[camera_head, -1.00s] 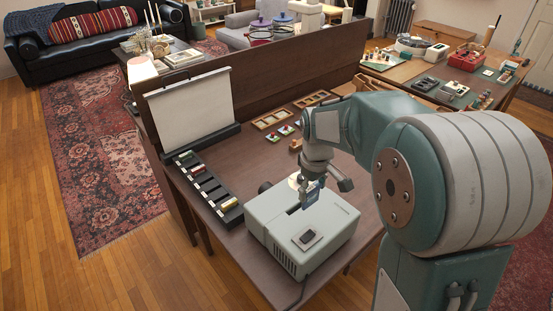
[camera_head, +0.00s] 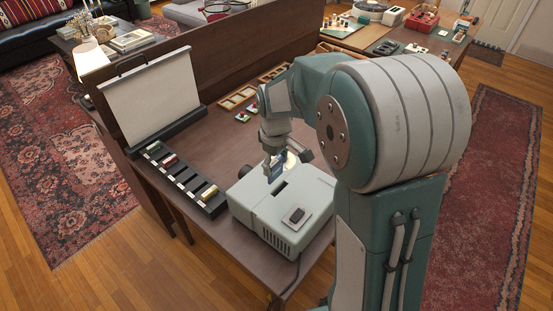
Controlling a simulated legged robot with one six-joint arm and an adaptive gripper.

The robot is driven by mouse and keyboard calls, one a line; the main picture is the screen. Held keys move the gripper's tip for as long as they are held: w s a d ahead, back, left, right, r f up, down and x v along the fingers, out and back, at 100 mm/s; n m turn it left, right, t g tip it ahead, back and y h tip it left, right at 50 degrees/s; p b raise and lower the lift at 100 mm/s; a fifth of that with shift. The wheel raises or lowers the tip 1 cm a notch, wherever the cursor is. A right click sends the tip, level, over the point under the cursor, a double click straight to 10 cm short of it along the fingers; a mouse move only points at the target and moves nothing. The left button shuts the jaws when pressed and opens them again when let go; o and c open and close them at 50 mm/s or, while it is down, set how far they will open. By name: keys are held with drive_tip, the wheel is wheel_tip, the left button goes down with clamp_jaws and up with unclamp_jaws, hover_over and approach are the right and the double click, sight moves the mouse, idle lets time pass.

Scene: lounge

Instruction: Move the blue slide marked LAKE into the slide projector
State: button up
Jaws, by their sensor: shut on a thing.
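The slide projector (camera_head: 288,212) is a pale grey-green box on the brown desk, with a dark slot (camera_head: 279,189) in its top. My gripper (camera_head: 272,164) points down just behind the slot, near the projector's back edge. It is shut on a small blue slide (camera_head: 276,172), seen nearly edge-on. The slide appears just above the projector top, and I cannot tell whether it touches it. The LAKE marking is not readable here. The fingertips are small and partly hidden by the wrist.
A black slide rack (camera_head: 187,180) with a few coloured slides stands left of the projector. A white screen (camera_head: 153,97) stands behind it. Wooden frames (camera_head: 238,97) and small slides lie at the back of the desk (camera_head: 207,142). A wooden partition closes the desk's rear.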

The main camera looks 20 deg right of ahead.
sight(279, 174)
drive_tip(key=shift+d+f, duration=0.8)
drive_tip(key=shift+a+f, duration=0.55)
drive_tip(key=shift+f, duration=0.3)
drive_tip(key=shift+d+f, duration=0.2)
drive_tip(key=shift+d, duration=0.2)
drive_tip(key=shift+s+f, duration=0.15)
drive_tip(key=shift+f, duration=0.05)
drive_tip(key=shift+a, duration=0.2)
drive_tip(key=shift+d, duration=0.25)
drive_tip(key=shift+a, duration=0.15)
drive_tip(key=shift+f, duration=2.55)
